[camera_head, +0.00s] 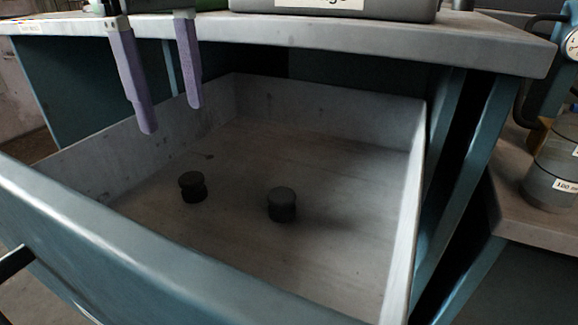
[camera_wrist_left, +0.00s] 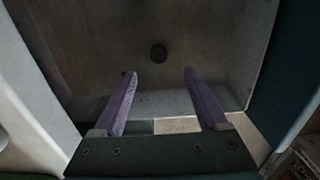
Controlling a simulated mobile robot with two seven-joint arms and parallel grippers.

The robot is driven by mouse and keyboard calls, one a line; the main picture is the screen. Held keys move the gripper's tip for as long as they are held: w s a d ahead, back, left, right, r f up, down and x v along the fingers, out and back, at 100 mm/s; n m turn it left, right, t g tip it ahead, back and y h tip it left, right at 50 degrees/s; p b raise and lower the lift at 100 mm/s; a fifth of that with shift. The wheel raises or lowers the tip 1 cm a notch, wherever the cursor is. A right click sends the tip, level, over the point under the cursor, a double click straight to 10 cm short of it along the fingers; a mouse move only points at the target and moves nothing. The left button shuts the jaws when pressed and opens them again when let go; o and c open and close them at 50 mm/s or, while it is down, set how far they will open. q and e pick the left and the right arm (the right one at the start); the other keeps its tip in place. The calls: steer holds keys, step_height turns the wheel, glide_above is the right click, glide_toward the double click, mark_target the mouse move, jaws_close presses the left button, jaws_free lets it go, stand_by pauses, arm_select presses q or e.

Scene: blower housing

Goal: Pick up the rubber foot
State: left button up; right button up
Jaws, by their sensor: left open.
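Two small dark round pieces lie on the floor of an open grey drawer (camera_head: 330,255) in the head view. The left one (camera_head: 193,187) has a grooved waist; the right one (camera_head: 282,204) is a plain short cylinder. I cannot tell for sure which is the rubber foot. My left gripper (camera_head: 172,118) hangs above the far left part of the drawer, its two purple fingers apart and empty. In the left wrist view, one dark round piece (camera_wrist_left: 158,53) shows just beyond and between the open fingertips (camera_wrist_left: 160,73), apart from them. My right gripper is not in view.
The drawer's walls and blue front panel (camera_head: 130,255) surround the pieces. A grey worktop (camera_head: 400,38) overhangs the drawer's back, close behind my left fingers. A labelled jar (camera_head: 553,170) stands on a side surface at right. The drawer floor around the pieces is mostly clear.

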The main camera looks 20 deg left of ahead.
mark_target(191, 178)
arm_select(q)
steer(key=f, duration=0.1)
steer(key=f+b, duration=0.1)
steer(key=f, duration=0.2)
steer(key=shift+a+f, duration=0.2)
steer(key=shift+a, duration=0.1)
steer(key=f, duration=0.1)
steer(key=f+b, duration=0.1)
steer(key=f, duration=0.1)
steer(key=f+b, duration=0.1)
steer(key=f, duration=0.1)
steer(key=shift+w+d+f, duration=0.15)
steer(key=shift+d+f, duration=0.1)
steer(key=shift+r, duration=0.1)
steer(key=shift+c, duration=0.9)
jaws_close()
